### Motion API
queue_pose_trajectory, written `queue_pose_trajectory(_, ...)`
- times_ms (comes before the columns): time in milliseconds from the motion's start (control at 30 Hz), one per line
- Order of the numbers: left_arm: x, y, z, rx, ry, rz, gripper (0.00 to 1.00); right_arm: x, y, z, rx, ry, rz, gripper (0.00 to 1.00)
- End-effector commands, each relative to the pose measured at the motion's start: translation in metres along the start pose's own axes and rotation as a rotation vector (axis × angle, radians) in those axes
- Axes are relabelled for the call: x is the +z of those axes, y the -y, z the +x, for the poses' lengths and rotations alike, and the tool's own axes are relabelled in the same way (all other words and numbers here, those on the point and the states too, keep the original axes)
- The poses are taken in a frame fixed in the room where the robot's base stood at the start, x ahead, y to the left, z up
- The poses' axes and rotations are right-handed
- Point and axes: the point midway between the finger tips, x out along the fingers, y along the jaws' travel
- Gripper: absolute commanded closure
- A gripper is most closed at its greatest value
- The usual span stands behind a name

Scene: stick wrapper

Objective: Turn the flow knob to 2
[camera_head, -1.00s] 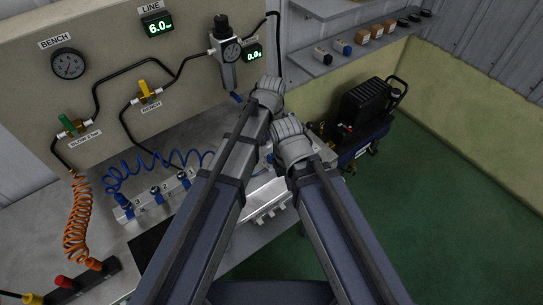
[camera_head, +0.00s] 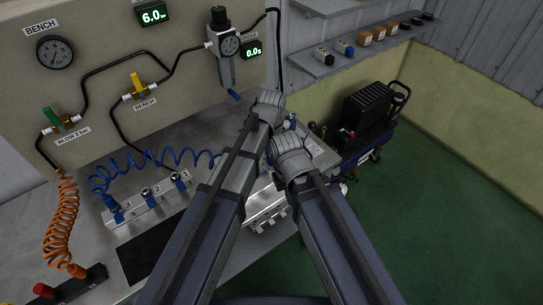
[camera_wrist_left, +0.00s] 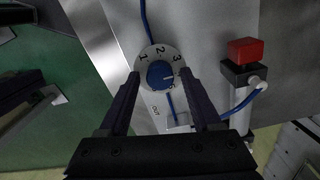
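The flow knob (camera_wrist_left: 158,72) is a blue round knob on a pale dial in the left wrist view. The dial shows the numbers 1, 2 and 3, and a small light mark sits on the knob's right side. My left gripper (camera_wrist_left: 161,76) is open, one dark finger on each side of the dial. I cannot tell whether the fingers touch the knob. In the head view the wrists of my left arm and right arm (camera_head: 292,158) hide their fingers and the knob.
A red button (camera_wrist_left: 244,50) on a dark block stands right of the dial, with a blue tube. The wall panel carries a regulator (camera_head: 226,50) and a bench gauge (camera_head: 55,52). A manifold (camera_head: 148,200) with blue fittings and a black compressor (camera_head: 367,108) flank my arms.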

Motion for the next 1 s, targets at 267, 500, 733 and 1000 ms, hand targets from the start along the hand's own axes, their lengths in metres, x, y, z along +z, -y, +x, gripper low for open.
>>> queue_pose_trajectory(267,0.0000,0.0000,0.0000,0.000,0.000,0.000,0.68,0.0000,0.0000,0.0000,0.000,0.000,0.000,1.00)
queue_pose_trajectory(500,0.0001,0.0000,0.0001,0.000,0.000,0.000,0.95,0.0000,0.0000,0.0001,0.000,0.000,0.000,1.00)
queue_pose_trajectory(733,0.0001,0.0000,0.0001,0.000,0.000,-0.001,1.00,0.0000,0.0000,0.0001,0.000,0.000,0.000,1.00)
queue_pose_trajectory(1000,0.0001,0.0000,0.0001,0.000,0.000,-0.059,1.00,0.0000,0.0000,0.0001,0.000,0.000,0.000,1.00)
